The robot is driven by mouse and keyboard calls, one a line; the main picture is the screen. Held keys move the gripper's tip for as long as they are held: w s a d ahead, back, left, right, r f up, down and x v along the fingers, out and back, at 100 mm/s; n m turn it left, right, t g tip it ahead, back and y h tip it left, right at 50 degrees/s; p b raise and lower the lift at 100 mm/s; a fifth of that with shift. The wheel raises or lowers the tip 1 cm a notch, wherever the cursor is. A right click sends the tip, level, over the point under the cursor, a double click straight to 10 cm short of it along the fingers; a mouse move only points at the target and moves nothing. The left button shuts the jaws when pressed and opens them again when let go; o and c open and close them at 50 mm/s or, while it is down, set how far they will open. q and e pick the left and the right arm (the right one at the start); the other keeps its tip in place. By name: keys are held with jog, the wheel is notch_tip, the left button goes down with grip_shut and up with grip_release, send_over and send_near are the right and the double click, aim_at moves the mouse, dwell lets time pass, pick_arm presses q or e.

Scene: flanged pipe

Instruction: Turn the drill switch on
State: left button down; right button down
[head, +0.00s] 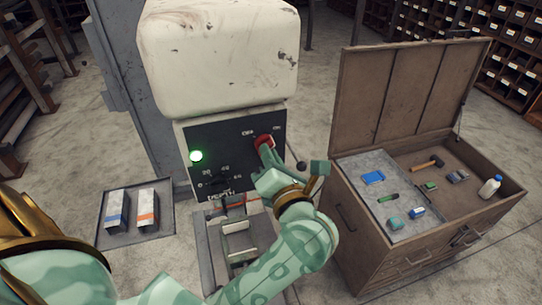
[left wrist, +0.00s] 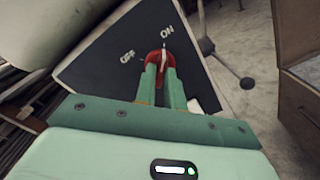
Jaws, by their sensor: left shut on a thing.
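The drill switch (head: 263,140) is a red knob at the upper right of the drill's black control panel (head: 222,150). In the left wrist view the red switch (left wrist: 160,57) sits between the labels OFF and ON, and its white mark points up toward ON. My left gripper (left wrist: 163,75) is shut on the switch, with one green finger on each side of it. In the head view the left gripper (head: 268,152) reaches the panel from below right and hides part of the knob. A green lamp (head: 196,156) is lit on the panel's left. My right gripper is not in view.
An open brown tool chest (head: 365,235) with small tools stands close on the right, its lid raised. A dark tray (head: 105,235) with two boxes lies on the left. A lever with a ball end (head: 301,164) sticks out just right of the panel.

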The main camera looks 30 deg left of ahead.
pick_arm(q)
jog(key=c, duration=1.5)
grip_release()
